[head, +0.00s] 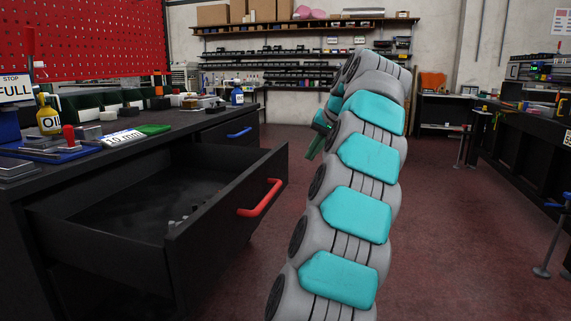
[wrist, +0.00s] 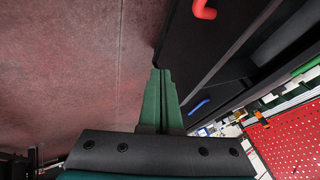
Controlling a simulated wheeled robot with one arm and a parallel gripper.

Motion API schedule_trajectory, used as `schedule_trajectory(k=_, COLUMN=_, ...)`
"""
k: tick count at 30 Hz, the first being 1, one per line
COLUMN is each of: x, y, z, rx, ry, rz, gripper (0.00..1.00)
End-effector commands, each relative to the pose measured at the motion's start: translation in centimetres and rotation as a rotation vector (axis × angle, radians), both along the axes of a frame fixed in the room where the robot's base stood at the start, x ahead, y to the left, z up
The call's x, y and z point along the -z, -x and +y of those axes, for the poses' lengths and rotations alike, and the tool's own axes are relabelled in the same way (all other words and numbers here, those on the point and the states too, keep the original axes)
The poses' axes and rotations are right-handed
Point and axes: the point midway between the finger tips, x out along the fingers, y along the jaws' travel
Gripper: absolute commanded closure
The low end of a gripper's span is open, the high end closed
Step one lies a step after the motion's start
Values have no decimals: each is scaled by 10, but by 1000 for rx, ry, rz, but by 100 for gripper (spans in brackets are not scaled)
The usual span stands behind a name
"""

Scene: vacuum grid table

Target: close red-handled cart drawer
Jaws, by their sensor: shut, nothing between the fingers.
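The black drawer (head: 215,225) with the red handle (head: 260,198) stands pulled well out of the cart at the left in the head view. A few small parts lie inside it. In the wrist view its dark front (wrist: 195,50) and red handle (wrist: 204,9) are at the top. My gripper (head: 313,150) is partly hidden behind my arm, to the right of the drawer's far front corner. Its green fingers (wrist: 160,72) are together and empty in the wrist view. Their tips show beside the drawer's edge; I cannot tell whether they touch it.
A second drawer with a blue handle (head: 239,133) is behind the red-handled one. The cart top holds a yellow oil bottle (head: 48,119), a blue bottle (head: 237,95) and tools. A red pegboard (head: 90,40) stands behind.

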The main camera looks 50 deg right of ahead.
Motion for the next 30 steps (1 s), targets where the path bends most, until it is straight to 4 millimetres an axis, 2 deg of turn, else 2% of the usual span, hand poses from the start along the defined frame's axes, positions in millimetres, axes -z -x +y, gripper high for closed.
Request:
schedule_trajectory(k=5, x=15, y=-10, z=-3, rx=0, ry=0, rz=0, gripper=100)
schedule_trajectory(k=18, x=82, y=-58, z=-16, rx=0, ry=-2, rz=2, gripper=100)
schedule_trajectory(k=24, x=78, y=-84, z=-5, rx=0, ry=2, rz=0, gripper=100)
schedule_trajectory(k=30, x=78, y=-93, z=-1, rx=0, ry=1, rz=-1, gripper=100)
